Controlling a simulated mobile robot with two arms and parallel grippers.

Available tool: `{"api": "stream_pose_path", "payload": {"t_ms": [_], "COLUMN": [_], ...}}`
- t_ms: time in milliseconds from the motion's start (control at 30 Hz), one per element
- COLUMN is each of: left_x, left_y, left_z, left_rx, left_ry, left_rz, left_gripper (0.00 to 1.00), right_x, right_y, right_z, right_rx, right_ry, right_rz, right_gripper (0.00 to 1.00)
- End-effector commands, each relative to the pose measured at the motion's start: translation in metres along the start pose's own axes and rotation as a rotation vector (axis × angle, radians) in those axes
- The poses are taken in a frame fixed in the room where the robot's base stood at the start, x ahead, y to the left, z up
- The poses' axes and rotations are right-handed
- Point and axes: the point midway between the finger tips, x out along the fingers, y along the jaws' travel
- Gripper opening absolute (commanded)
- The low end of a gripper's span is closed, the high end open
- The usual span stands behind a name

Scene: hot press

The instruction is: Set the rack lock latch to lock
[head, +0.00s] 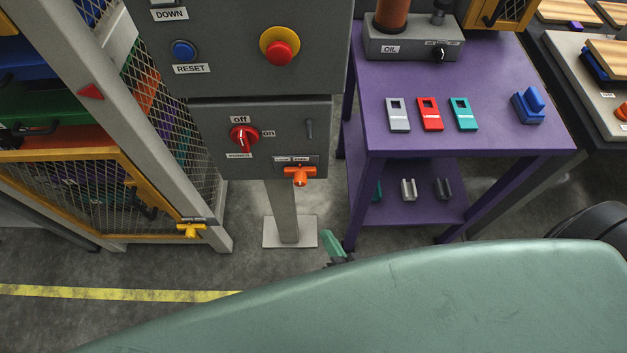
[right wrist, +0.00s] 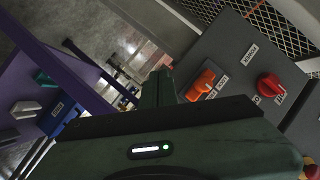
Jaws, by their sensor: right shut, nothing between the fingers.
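A yellow latch (head: 191,230) sits at the lower right corner of the yellow-framed mesh rack door (head: 130,172), under a small label too small to read. A second, orange latch (head: 300,174) is on the lower grey control box, below a two-part label; it also shows in the right wrist view (right wrist: 202,84). My right gripper (head: 336,246) is shut and empty, in front of the control box post and to the right of both latches. It shows in the right wrist view too (right wrist: 158,86), beside the orange latch and apart from it. My left gripper is out of view.
A red power knob (head: 243,138) and red stop button (head: 280,52) are on the control boxes. A purple table (head: 500,90) with small parts stands at right. My green arm covers the lower right. Floor (head: 120,268) is open below the rack.

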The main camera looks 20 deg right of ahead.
Motion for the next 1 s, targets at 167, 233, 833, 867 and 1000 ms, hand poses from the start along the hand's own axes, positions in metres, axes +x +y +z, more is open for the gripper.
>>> {"api": "stream_pose_path", "payload": {"t_ms": [167, 233, 833, 867, 1000], "left_x": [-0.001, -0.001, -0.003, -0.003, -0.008], "left_y": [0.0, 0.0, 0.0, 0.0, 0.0], "left_z": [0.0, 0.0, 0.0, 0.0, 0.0], "left_rx": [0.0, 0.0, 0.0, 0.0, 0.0], "left_ry": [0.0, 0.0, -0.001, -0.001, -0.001], "left_rz": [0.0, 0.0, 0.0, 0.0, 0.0], "left_gripper": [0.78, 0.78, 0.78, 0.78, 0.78], "right_x": [-0.017, -0.022, -0.02, -0.017, 0.006], "right_y": [-0.048, -0.056, -0.063, -0.063, -0.063], "right_z": [-0.063, -0.077, -0.094, -0.095, -0.103], "right_rx": [0.255, 0.316, 0.381, 0.381, 0.38], "right_ry": [0.196, 0.239, 0.283, 0.284, 0.284], "right_rz": [-0.035, -0.036, -0.035, -0.035, -0.036], "right_gripper": [0.0, 0.0, 0.0, 0.0, 0.0]}}
